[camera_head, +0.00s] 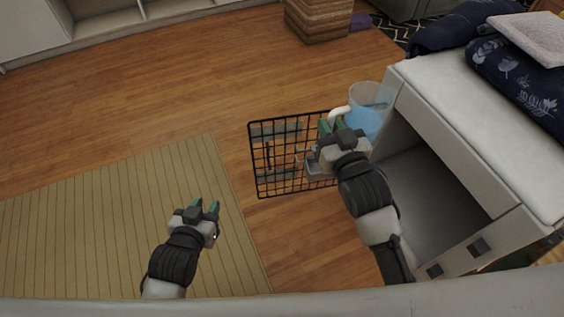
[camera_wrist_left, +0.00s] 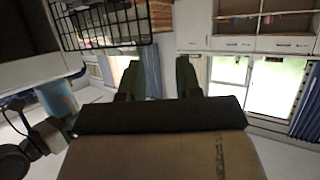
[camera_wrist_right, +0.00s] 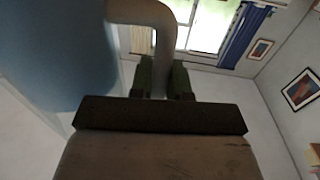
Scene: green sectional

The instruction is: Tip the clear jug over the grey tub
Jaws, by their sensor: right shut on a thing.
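The clear jug (camera_head: 371,99) with blue contents and a pale handle is beside the white cabinet in the head view. My right gripper (camera_head: 331,128) is shut on its handle. In the right wrist view the handle (camera_wrist_right: 150,14) runs between the fingers, and the blue jug body (camera_wrist_right: 55,50) fills the left. The jug looks roughly upright; any slight tilt is hard to judge. A small grey container (camera_head: 316,170), perhaps the grey tub, shows below the jug near the black wire frame, partly hidden by my right gripper. My left gripper (camera_head: 205,206) is open and empty above the mat.
The black wire basket or rack (camera_head: 252,160) stands left of my right arm. The white cabinet (camera_head: 472,105) with an open compartment is close on the right, with dark folded cloths (camera_head: 518,82) on top. A striped mat (camera_head: 95,225) lies left.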

